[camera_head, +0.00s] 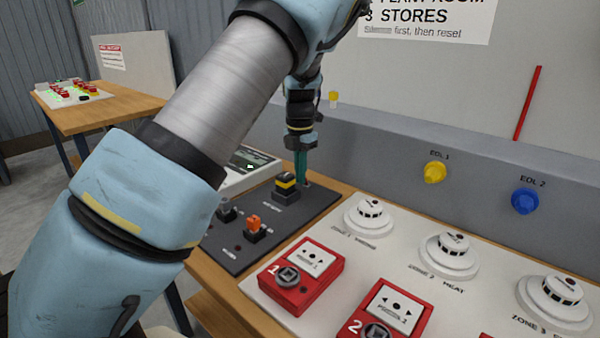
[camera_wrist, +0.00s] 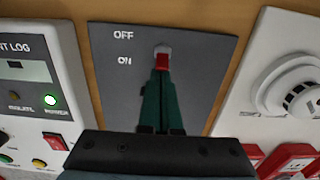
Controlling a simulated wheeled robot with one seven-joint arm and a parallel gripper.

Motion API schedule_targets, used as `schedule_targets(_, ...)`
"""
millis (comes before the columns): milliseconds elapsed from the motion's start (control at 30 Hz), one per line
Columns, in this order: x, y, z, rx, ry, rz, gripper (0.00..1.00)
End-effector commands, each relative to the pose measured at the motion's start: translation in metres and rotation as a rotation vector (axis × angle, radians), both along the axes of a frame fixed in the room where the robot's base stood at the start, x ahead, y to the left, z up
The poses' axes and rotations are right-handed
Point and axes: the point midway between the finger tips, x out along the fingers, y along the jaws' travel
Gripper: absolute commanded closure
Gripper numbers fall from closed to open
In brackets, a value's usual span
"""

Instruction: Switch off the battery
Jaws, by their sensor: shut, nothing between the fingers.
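The dark grey switch panel (camera_head: 235,255) lies on the wooden bench; it also shows in the wrist view (camera_wrist: 210,75). In the wrist view a small red lever (camera_wrist: 162,60) sits on a grey mount beside the printed words OFF and ON, about level with ON. My gripper (camera_head: 302,178) points down at the panel's far end. Its green fingers (camera_wrist: 159,95) are together and empty, with their tips right at the red lever. I cannot tell whether they touch it. The lever's lower part is hidden by the fingers.
On the panel, a yellow-and-black switch (camera_head: 287,184) and an orange switch (camera_head: 254,228) stand nearer than my gripper. A white alarm panel (camera_wrist: 32,75) is on the left. Red call points (camera_head: 302,274) and white detectors (camera_head: 369,216) are on the right. A grey wall ledge (camera_head: 385,160) is behind.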

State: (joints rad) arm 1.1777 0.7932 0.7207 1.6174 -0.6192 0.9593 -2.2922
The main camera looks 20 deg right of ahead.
Motion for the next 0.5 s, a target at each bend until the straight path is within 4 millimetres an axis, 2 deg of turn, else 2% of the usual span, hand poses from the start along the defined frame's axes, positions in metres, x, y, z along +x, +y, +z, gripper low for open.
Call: schedule_targets(500, 0.006, -0.012, 0.008, 0.001, 0.000, -0.001, 1.00)
